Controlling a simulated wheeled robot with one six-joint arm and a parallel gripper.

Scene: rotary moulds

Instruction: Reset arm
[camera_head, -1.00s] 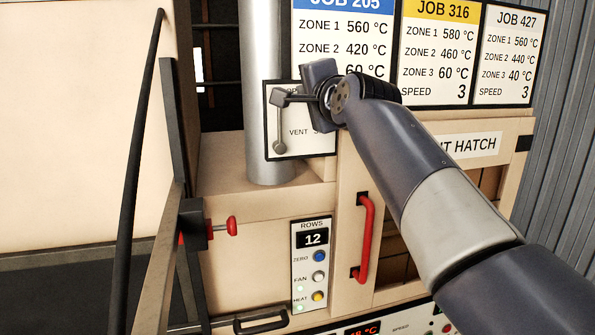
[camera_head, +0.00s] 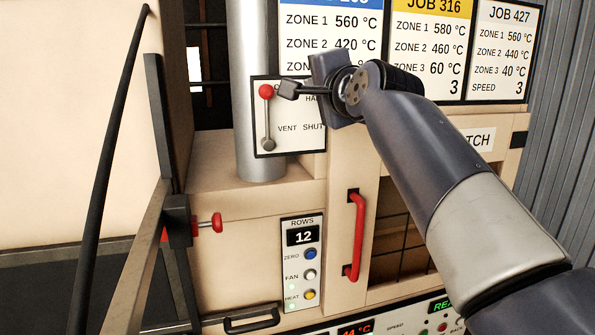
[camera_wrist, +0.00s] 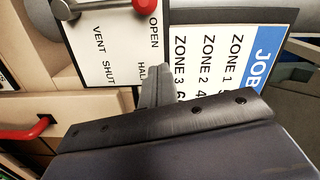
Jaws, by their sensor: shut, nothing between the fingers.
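My gripper (camera_head: 286,89) is shut and empty in the head view, in front of the vent panel. Its tip is just right of the red knob of the vent lever (camera_head: 266,92), with a small gap seen between them. The lever stands upright, its knob by the OPEN label. In the wrist view, the closed fingers (camera_wrist: 157,80) point up the picture toward the panel, and the red knob (camera_wrist: 146,5) is at the top edge, apart from them. The vent panel (camera_wrist: 112,50) shows OPEN, VENT and SHUT.
Job boards (camera_head: 427,50) are behind my arm. A silver pipe (camera_head: 257,140) is left of the gripper. Below are a red hatch handle (camera_head: 356,235), a ROWS panel (camera_head: 302,262) reading 12, and a red-knobbed latch (camera_head: 205,224). My arm covers part of the hatch sign (camera_head: 480,141).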

